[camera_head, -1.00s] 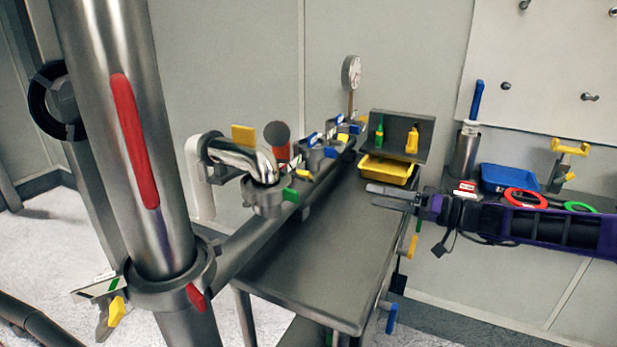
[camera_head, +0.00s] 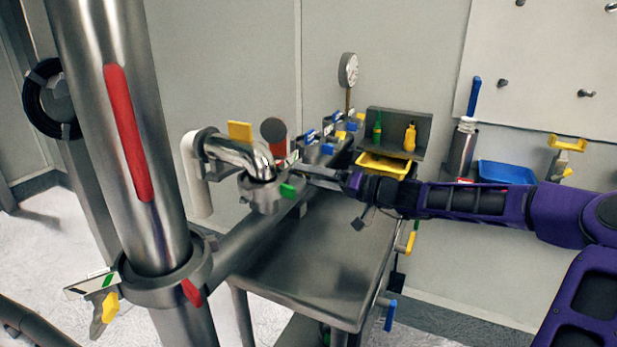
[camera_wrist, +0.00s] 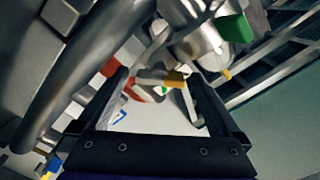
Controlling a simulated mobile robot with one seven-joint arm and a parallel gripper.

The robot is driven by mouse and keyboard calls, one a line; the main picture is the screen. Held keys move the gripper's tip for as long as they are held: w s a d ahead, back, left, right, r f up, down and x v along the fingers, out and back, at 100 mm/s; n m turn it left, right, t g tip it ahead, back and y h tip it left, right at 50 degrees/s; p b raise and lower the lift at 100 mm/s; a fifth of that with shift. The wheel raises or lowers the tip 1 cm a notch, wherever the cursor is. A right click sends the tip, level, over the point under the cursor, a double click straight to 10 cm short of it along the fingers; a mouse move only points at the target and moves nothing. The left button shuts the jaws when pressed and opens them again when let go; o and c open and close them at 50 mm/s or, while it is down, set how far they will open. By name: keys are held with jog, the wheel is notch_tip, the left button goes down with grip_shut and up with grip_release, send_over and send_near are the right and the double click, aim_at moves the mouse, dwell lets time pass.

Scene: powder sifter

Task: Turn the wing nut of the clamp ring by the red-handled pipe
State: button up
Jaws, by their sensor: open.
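The large steel pipe (camera_head: 110,90) at the left carries a long red handle (camera_head: 127,130). A clamp ring (camera_head: 160,290) around its base has a red tab (camera_head: 190,292) and a yellow wing nut (camera_head: 103,305). Farther back, a smaller red part (camera_head: 279,145) under a dark round disc stands behind a bent chrome pipe (camera_head: 238,153). My gripper (camera_head: 292,168) is near that red part, its tips partly hidden. In the wrist view my open gripper (camera_wrist: 158,78) has a small yellow-orange part (camera_wrist: 174,80) and grey pieces between or just beyond its fingers; contact cannot be told.
A clamp with a green tab (camera_head: 287,190) is close beside my gripper; the green tab also shows in the wrist view (camera_wrist: 235,28). Several more clamps follow along the rail. A yellow tray (camera_head: 385,164) and bottles stand behind my arm. The steel table (camera_head: 300,275) is clear in front.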

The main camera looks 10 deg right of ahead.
jog(key=shift+w+a, duration=0.3)
jog(key=shift+a, duration=0.15)
jog(key=c, duration=1.3)
